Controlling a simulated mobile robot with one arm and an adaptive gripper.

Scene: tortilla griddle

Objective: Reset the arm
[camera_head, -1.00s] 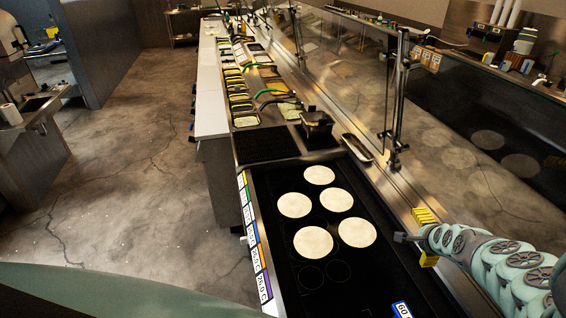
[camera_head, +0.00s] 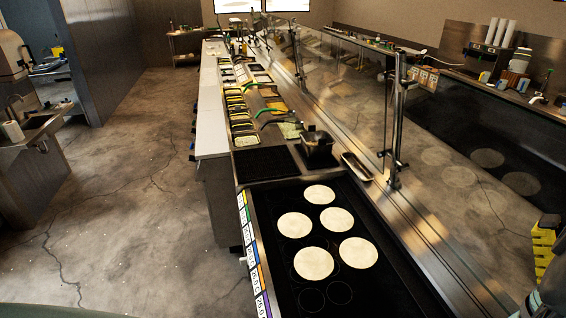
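My gripper (camera_head: 543,245) shows at the far right edge, yellow and partly cut off by the frame. I cannot tell whether it is open or shut, or whether it holds anything. A small part of my pale green arm shows below it at the lower right corner. The black griddle (camera_head: 286,262) is at the lower middle, to the left of my gripper and apart from it. Several pale round tortillas (camera_head: 313,263) lie flat on it.
A glass guard on metal posts (camera_head: 394,130) runs along the counter between griddle and far side. Food bins (camera_head: 240,113) line the counter behind. The floor (camera_head: 135,200) at left is clear.

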